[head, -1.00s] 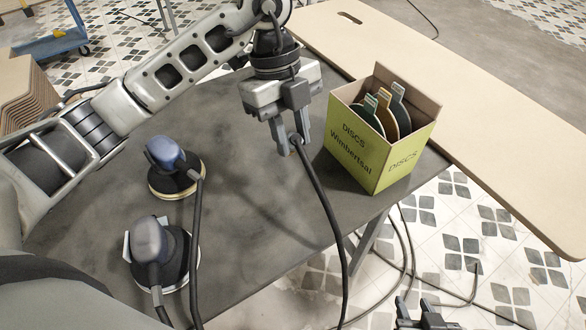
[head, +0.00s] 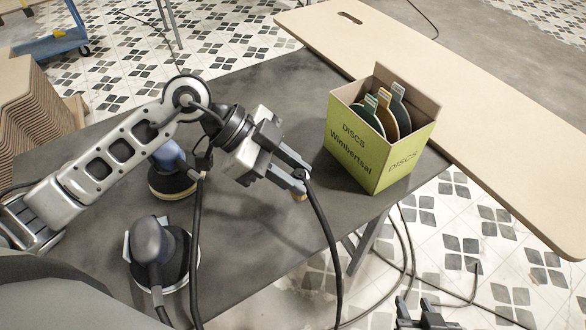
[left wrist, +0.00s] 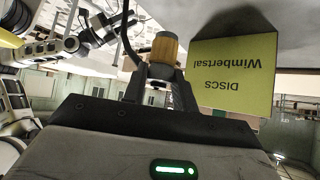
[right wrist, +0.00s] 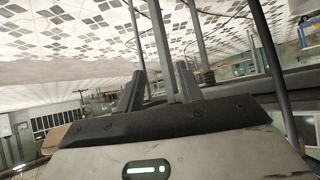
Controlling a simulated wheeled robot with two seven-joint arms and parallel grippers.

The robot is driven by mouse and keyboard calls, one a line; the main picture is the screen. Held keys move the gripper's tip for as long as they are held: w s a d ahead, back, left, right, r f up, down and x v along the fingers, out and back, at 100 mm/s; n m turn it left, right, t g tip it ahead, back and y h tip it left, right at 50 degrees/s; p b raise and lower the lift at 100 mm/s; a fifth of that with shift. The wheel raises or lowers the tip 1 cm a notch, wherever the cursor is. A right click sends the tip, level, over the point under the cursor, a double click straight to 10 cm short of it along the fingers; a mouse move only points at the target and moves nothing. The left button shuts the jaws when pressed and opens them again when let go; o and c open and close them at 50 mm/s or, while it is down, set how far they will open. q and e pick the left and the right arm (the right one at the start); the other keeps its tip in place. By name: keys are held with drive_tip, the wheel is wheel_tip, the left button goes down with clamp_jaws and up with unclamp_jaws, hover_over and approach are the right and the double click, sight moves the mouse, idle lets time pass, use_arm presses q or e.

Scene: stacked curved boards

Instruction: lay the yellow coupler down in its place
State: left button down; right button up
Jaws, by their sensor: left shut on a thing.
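My left gripper (head: 303,178) is shut on the yellow coupler (head: 301,197) at the end of a black hose (head: 325,225). It holds the coupler over the dark table (head: 235,255), left of the disc box. Only a small yellow part shows below the fingertips in the head view; whether it touches the table is unclear. In the left wrist view the coupler (left wrist: 164,48) is a yellow-orange cylinder between the fingertips. My right gripper (head: 416,308) is low, off the table edge at the bottom right. Its fingers stand apart and empty in the right wrist view (right wrist: 160,85).
A yellow-green disc box (head: 362,155) with several tabbed discs stands at the table's right. Two sanders, one partly behind my left arm (head: 172,187) and one nearer (head: 150,245), stand on the left. A long pale board (head: 480,130) lies beyond. Cables hang over the floor.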

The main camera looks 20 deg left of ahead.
sight(293, 195)
use_arm(q)
drive_tip(key=shift+r, duration=0.15)
drive_tip(key=shift+f+b, duration=0.35)
drive_tip(key=shift+f, duration=0.4)
wheel_tip(293, 195, down, 4)
drive_tip(key=shift+r+b, duration=0.1)
drive_tip(key=shift+b, duration=0.6)
drive_tip(key=shift+f+b, duration=0.3)
drive_tip(key=shift+f, duration=0.45)
use_arm(e)
drive_tip(key=shift+w+a+f, duration=0.1)
drive_tip(key=shift+a+f, duration=0.25)
drive_tip(key=shift+f, duration=0.3)
use_arm(q)
drive_tip(key=shift+f, duration=0.6)
use_arm(e)
drive_tip(key=shift+d+f, duration=0.15)
use_arm(q)
drive_tip(key=c, duration=1)
unclamp_jaws()
drive_tip(key=shift+c, duration=0.2)
